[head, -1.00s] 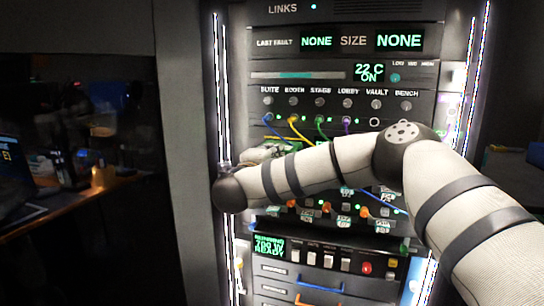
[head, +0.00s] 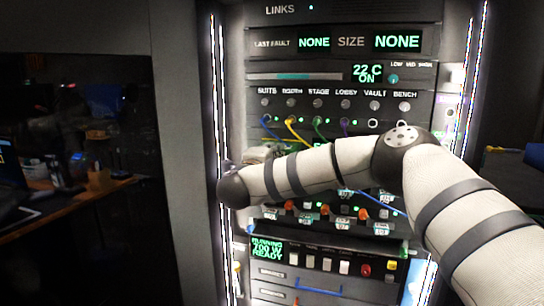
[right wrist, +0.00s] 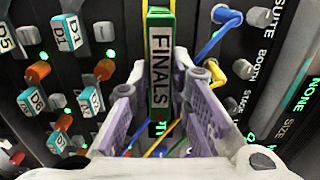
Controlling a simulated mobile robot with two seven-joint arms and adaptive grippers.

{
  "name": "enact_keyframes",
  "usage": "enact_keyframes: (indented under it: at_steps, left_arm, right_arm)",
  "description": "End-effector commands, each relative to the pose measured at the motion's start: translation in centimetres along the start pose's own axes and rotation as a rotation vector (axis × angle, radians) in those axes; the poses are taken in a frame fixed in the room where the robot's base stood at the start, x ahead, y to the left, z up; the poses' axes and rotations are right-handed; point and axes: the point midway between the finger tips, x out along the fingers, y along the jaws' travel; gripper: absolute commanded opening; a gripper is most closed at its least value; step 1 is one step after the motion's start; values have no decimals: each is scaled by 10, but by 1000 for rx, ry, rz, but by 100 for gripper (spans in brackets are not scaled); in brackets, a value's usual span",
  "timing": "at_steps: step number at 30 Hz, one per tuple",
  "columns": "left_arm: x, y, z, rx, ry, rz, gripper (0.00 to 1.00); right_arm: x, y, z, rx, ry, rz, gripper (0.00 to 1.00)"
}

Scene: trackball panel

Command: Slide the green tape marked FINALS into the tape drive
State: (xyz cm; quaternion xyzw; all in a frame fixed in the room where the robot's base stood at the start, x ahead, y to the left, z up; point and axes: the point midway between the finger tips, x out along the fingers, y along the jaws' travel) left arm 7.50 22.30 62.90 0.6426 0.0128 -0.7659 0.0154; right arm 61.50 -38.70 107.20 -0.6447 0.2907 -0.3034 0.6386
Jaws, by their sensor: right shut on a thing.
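The green tape (right wrist: 160,60), marked FINALS on a white label, stands upright in the right wrist view. My right gripper (right wrist: 160,86) is shut on it, with a purple-grey finger on each side. My left gripper is not in view.
The rack (head: 345,97) has a row of knobs with blue, yellow, green and purple cables. In the right wrist view, orange plugs (right wrist: 38,71) and tagged connectors (right wrist: 67,32) crowd the left, and blue (right wrist: 218,38) and yellow cables lie close on the right. Below are switches (head: 327,263).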

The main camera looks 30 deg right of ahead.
Motion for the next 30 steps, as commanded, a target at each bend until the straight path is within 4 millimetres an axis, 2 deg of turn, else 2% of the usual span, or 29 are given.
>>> enact_keyframes:
  at_steps: [30]
  left_arm:
    - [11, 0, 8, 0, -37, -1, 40]
  right_arm:
    - [26, 1, 0, 0, 1, -1, 0]
